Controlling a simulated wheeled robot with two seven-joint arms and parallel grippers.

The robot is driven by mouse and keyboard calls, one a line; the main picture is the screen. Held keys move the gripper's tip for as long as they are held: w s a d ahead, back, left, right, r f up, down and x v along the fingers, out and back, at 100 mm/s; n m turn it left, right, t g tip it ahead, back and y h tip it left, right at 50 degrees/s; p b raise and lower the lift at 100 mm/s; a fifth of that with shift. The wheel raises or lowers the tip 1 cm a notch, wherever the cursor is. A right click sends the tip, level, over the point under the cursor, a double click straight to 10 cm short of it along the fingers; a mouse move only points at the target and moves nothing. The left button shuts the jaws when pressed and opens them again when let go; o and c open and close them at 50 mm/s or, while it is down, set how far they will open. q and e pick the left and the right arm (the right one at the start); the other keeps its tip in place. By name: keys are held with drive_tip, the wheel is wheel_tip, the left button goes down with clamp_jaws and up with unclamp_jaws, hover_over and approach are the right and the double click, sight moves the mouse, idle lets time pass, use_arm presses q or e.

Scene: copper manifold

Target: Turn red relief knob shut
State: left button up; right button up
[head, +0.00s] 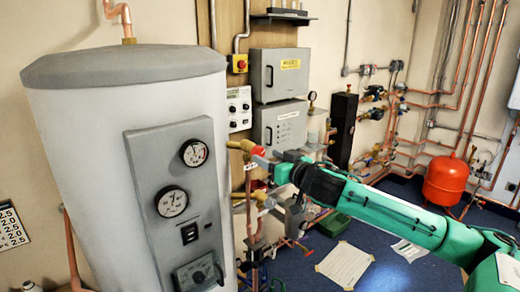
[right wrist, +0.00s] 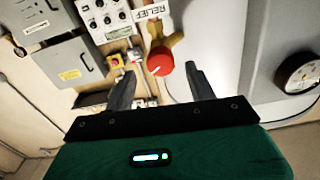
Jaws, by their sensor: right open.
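The red relief knob (head: 258,150) sits at the end of a brass valve just right of the tank in the head view. In the right wrist view the red knob (right wrist: 160,62) has a white pointer mark and hangs below a white "RELIEF" label (right wrist: 147,12). My right gripper (head: 262,162) is at the knob, coming in from the right. Its two dark fingers, seen in the right wrist view (right wrist: 160,72), are open with the knob between their tips, and gaps show on both sides. How deep the knob lies between them is unclear. My left gripper is not in view.
A large grey tank (head: 85,130) with a gauge panel (head: 182,195) stands close on the left. Grey boxes (head: 280,75) are on the wall behind. Copper pipes and valves run below the knob. A red vessel (head: 447,180) stands far right.

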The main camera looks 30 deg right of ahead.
sight(261, 154)
drive_tip(key=w+p, duration=0.1)
drive_tip(key=w, duration=0.1)
drive_tip(key=shift+w+a+r, duration=0.1)
drive_tip(key=shift+w+r, duration=0.05)
drive_tip(key=shift+w, duration=0.25)
drive_tip(key=shift+w+a+p, duration=0.15)
drive_tip(key=shift+w+p, duration=0.35)
drive_tip(key=shift+w, duration=0.35)
drive_tip(key=c, duration=1)
